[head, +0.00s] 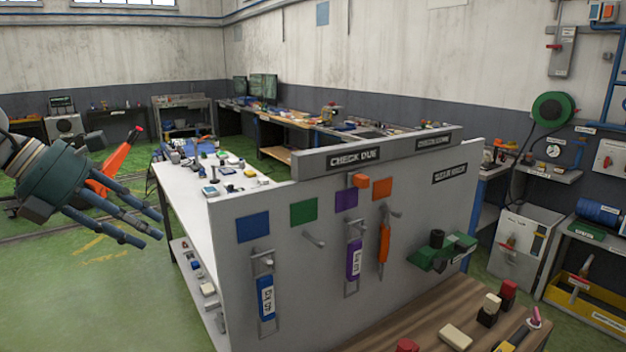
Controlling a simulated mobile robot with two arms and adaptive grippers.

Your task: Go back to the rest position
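My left gripper (152,229) reaches in from the left edge, dark green with several blue-grey fingers. The fingers are stretched out and apart, with nothing seen between them. It hangs over the green floor, left of the grey board (400,285) and apart from it. My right gripper is not in view. The board carries a blue tagged tool (266,298), a purple tagged tool (353,262) and an orange tool (384,243), hanging under coloured squares. The hook under the green square (303,211) is empty. A sign on the board top reads "CHECK DUE" (353,159).
An orange-red object (114,163) shows behind my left gripper. A white bench (184,204) with small parts runs behind the board. A wooden table (425,327) with several blocks stands in front. Green floor (95,300) is clear at lower left.

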